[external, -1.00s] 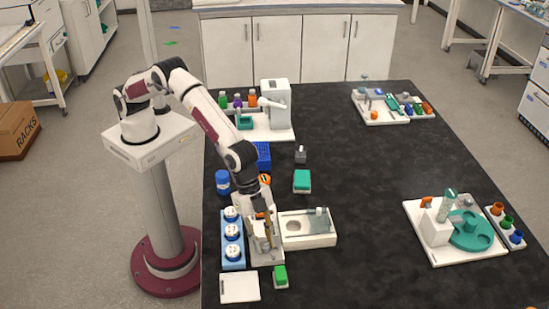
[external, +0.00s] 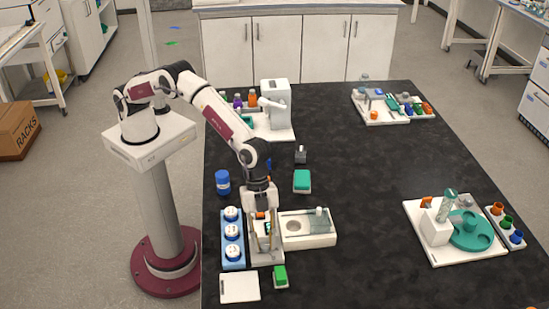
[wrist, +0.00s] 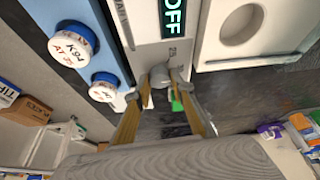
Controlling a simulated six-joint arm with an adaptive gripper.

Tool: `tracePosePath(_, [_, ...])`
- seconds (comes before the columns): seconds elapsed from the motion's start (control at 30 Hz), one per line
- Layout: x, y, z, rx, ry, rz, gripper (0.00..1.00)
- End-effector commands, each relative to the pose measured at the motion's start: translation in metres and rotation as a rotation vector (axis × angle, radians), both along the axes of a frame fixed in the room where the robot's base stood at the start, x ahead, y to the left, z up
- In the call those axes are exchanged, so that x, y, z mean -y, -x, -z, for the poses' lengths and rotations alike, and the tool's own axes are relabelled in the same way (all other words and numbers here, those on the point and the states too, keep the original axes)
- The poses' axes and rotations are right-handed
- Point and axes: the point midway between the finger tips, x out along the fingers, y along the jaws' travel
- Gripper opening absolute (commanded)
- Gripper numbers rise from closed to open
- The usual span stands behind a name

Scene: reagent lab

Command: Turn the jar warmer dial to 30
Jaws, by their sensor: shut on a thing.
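The jar warmer (external: 265,257) is a pale box at the front left of the dark bench. In the wrist view its face (wrist: 148,48) carries a dark display (wrist: 174,17) reading OFF in pale letters. Its small grey dial (wrist: 160,76) sits below the display, between the fingertips. My gripper (external: 265,245) points down over the warmer. In the wrist view my gripper (wrist: 160,88) is shut on the dial, one yellowish finger on each side.
A blue rack (external: 240,262) with white-capped jars (wrist: 74,40) stands close on the left. A white unit with a round recess (external: 320,238) stands close on the right. A green-topped block (external: 281,276) and white pad (external: 239,288) lie in front.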

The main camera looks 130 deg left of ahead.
Motion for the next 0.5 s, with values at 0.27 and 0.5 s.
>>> tracePosePath(0.27, [-0.0007,0.0018,0.0025,-0.007,-0.001,0.002,0.02])
tracePosePath(0.5, [-0.0006,0.0012,0.0017,-0.004,-0.001,0.001,0.4])
